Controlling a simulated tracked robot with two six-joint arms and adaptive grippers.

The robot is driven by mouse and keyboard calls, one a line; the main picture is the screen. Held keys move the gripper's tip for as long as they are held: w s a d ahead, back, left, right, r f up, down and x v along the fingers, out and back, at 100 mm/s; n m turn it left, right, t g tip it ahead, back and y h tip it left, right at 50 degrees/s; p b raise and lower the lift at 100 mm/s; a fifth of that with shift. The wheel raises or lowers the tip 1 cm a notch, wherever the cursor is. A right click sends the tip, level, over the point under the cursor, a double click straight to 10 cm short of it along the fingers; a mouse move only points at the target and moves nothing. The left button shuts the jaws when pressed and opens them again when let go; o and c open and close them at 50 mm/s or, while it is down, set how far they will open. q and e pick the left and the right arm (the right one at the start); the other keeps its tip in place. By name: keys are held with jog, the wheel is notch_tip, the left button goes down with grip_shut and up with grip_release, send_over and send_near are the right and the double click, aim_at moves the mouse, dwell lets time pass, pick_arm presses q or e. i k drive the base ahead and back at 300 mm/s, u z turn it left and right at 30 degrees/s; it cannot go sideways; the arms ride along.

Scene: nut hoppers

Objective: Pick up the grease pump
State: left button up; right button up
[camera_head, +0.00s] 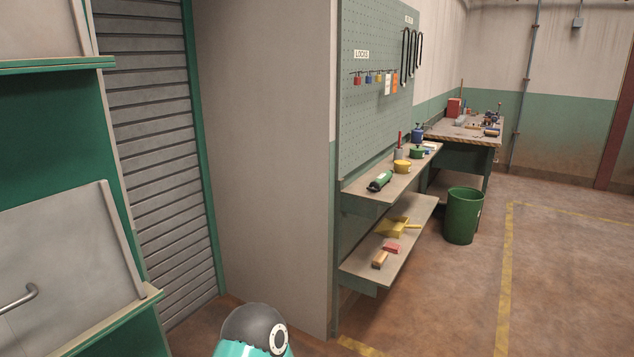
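I cannot tell for certain which object is the grease pump. The likeliest is a small blue can-like thing with a dark top (418,133), standing at the far end of the upper wall shelf (372,199). On the same shelf are a grey cup with a red stick (399,153), a low green container (417,153), a yellow tub (402,167) and a dark green cylinder lying on its side (380,182). Neither of my grippers shows. A rounded black and teal part of my own body is at the bottom edge.
A lower shelf (362,262) holds a yellow dustpan (392,228) and brushes. A green bin (463,216) stands before a cluttered workbench (480,139). A grey wall panel (265,150) stands left of the shelves. The floor at right is clear.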

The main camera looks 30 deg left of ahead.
aim_at(375, 185)
jog(key=z, duration=0.4)
jog(key=i, duration=0.2)
jog(key=u, duration=1.85)
jog(key=k, duration=0.45)
jog(key=z, duration=0.55)
jog(key=i, duration=1.25)
jog(key=z, duration=0.2)
jog(key=i, duration=1.65)
jog(key=z, duration=0.45)
